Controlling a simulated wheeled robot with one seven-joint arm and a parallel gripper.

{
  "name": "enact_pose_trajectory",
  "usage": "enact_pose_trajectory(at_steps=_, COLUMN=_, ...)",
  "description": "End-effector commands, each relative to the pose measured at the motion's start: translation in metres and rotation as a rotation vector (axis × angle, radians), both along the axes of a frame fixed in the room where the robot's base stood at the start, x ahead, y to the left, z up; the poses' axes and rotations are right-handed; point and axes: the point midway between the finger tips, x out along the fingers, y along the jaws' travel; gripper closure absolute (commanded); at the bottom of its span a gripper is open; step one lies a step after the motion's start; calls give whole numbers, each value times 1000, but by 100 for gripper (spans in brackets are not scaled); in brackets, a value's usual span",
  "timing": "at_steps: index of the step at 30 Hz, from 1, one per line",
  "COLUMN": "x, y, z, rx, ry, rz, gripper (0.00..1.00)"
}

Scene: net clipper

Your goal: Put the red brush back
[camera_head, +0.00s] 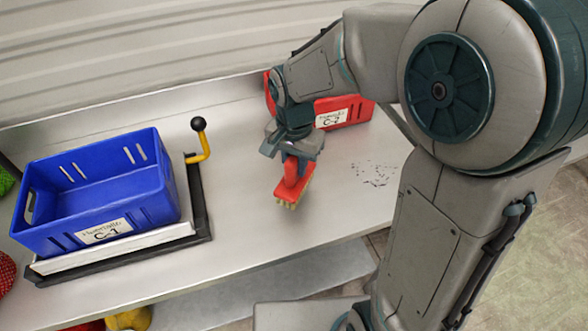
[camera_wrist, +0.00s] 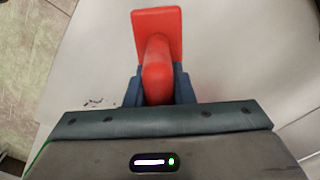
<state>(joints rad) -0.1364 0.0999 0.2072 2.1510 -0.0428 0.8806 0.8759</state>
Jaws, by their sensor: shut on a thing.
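The red brush (camera_head: 293,183) has a red body and handle with pale bristles pointing down. My gripper (camera_head: 294,158) is shut on its handle and holds it over the middle of the metal table. In the wrist view the red brush (camera_wrist: 157,38) extends out from between the blue fingers of my gripper (camera_wrist: 158,88). I cannot tell whether the bristles touch the table. A red crate (camera_head: 350,112) labelled C-2 stands at the back of the table, partly hidden behind my arm.
A blue crate (camera_head: 98,190) labelled C-1 sits on a dark-framed platform at the left. A yellow lever with a black knob (camera_head: 199,126) rises beside it. Small dark bits (camera_head: 375,176) lie on the table (camera_head: 240,215) at right. The table's front middle is clear.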

Motion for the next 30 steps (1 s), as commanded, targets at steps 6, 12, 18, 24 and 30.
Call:
enact_pose_trajectory(at_steps=6, x=-1, y=0, z=-31, rx=-1, ry=4, rz=1, gripper=96)
enact_pose_trajectory(at_steps=12, x=0, y=0, z=-36, rx=0, ry=0, rz=1, gripper=96)
enact_pose_trajectory(at_steps=18, x=0, y=0, z=-39, rx=0, ry=0, rz=0, gripper=96)
enact_pose_trajectory(at_steps=24, x=-1, y=-1, z=-40, rx=0, ry=1, rz=0, gripper=56)
enact_pose_trajectory(at_steps=30, x=-1, y=-1, z=-39, rx=0, ry=1, rz=0, gripper=56)
